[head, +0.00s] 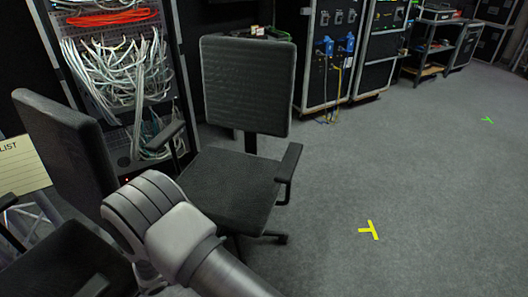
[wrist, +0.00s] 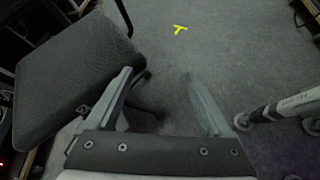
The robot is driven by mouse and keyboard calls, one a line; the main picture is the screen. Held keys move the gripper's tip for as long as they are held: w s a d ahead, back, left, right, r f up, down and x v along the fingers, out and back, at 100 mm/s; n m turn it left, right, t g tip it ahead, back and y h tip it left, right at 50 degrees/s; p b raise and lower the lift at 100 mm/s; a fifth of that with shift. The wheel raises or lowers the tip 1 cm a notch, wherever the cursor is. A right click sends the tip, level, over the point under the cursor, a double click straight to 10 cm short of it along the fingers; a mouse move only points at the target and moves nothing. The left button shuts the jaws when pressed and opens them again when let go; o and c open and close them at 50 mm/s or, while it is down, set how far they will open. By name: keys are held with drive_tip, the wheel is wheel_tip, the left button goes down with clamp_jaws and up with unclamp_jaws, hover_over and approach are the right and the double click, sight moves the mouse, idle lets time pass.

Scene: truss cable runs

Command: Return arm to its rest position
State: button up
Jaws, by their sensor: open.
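My gripper (wrist: 160,100) shows in the wrist view with its two fingers spread apart and nothing between them. It points down toward the grey carpet, close to a dark chair seat (wrist: 72,75) on its left. In the head view my arm reaches in from the bottom, in front of the dark office chair (head: 246,85). The gripper itself does not show in the head view.
A second chair (head: 65,150) stands at the left, beside a rack of white cables (head: 120,70). Black flight cases (head: 335,55) line the back. Open carpet (head: 430,190) lies to the right, with a yellow tape mark (head: 369,230) and a green one (head: 487,120).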

drive_tip(key=d+r+m+g+y, duration=0.1)
drive_tip(key=d+r+m+g, duration=0.2)
drive_tip(key=d+r+m, duration=0.65)
drive_tip(key=d+r+m+g+y, duration=0.1)
drive_tip(key=d+r+m+g, duration=0.15)
drive_tip(key=d+r, duration=0.75)
drive_tip(key=s+d+r+m+t+y, duration=0.1)
drive_tip(key=s+d+r+m+y, duration=0.3)
drive_tip(key=s+r, duration=0.45)
drive_tip(key=s+d+r+m+t+y, duration=0.2)
drive_tip(key=s+r+m+y, duration=0.1)
drive_tip(key=s+r+m, duration=0.5)
wheel_tip(320, 180, up, 18)
drive_tip(key=n+p, duration=0.1)
drive_tip(key=p, duration=1.5)
drive_tip(key=shift+w+p, duration=0.15)
drive_tip(key=shift+p, duration=0.15)
drive_tip(key=shift+f, duration=0.1)
